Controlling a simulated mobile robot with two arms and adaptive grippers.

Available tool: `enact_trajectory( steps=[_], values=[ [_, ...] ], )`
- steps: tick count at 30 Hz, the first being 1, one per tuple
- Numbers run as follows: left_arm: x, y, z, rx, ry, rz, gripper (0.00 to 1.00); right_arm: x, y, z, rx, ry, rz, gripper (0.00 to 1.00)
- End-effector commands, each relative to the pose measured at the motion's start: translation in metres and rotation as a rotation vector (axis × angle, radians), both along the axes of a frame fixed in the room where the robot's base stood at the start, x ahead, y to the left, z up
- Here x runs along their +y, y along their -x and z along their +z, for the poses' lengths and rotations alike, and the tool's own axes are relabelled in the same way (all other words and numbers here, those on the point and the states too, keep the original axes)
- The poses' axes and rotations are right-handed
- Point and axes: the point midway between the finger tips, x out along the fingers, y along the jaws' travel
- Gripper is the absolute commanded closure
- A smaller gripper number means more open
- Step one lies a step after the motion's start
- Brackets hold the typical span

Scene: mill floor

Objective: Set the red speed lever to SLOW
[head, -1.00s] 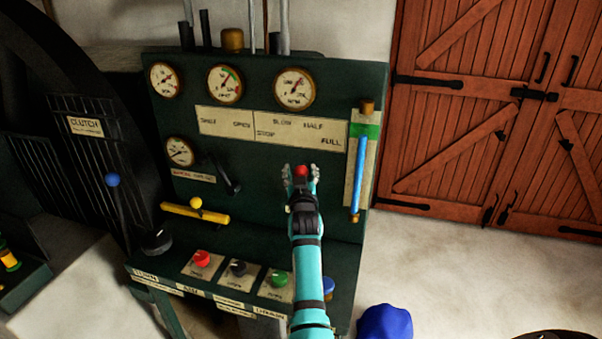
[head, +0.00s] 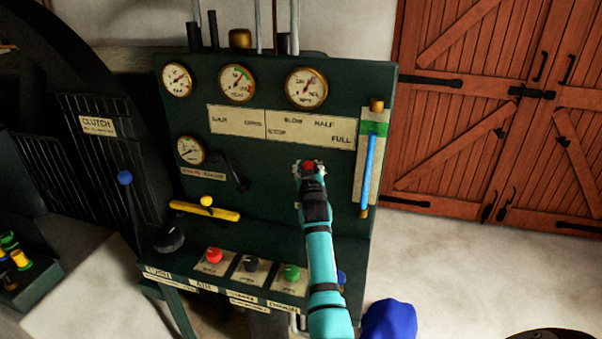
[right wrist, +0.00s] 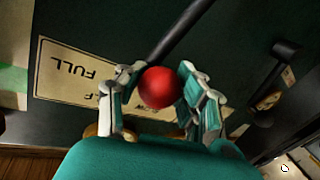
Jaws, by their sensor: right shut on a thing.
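The red ball knob (head: 309,165) of the speed lever is at the tip of my right gripper (head: 310,168), below the speed plate (head: 308,143), which reads SLOW, HALF, STOP and FULL. In the right wrist view the red knob (right wrist: 168,87) sits between the two fingers of the right gripper (right wrist: 160,92), which is shut on it. The dark lever shaft (right wrist: 190,32) runs up and right from the knob. The speed plate, upside down there, is partly covered by a finger. My left gripper is not in view.
A blue tube gauge (head: 368,170) stands right of the lever. A dark handle (head: 237,172) and a yellow bar (head: 188,209) are left of it. Red (head: 214,255), black and green (head: 291,272) knobs line the ledge below.

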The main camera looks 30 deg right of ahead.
Motion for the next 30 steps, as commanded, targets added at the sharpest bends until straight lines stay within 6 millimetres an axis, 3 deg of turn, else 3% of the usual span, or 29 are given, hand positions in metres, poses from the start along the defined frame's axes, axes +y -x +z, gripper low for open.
enact_trajectory(
  steps=[6,15,21,22,28,30],
  values=[
    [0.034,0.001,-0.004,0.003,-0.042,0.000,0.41,0.019,-0.025,-0.005,0.162,0.126,0.011,1.00],
    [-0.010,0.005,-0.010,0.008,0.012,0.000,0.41,0.029,-0.037,-0.008,0.266,0.211,0.007,1.00],
    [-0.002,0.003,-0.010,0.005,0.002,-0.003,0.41,0.029,-0.036,-0.009,0.266,0.209,0.008,1.00],
    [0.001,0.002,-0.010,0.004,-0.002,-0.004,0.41,0.029,-0.036,-0.009,0.266,0.208,0.007,0.64],
    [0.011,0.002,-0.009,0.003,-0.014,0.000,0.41,0.028,-0.036,-0.007,0.261,0.208,0.006,0.38],
    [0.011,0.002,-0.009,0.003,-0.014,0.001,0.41,0.028,-0.036,-0.006,0.259,0.210,0.005,0.38]
  ],
)
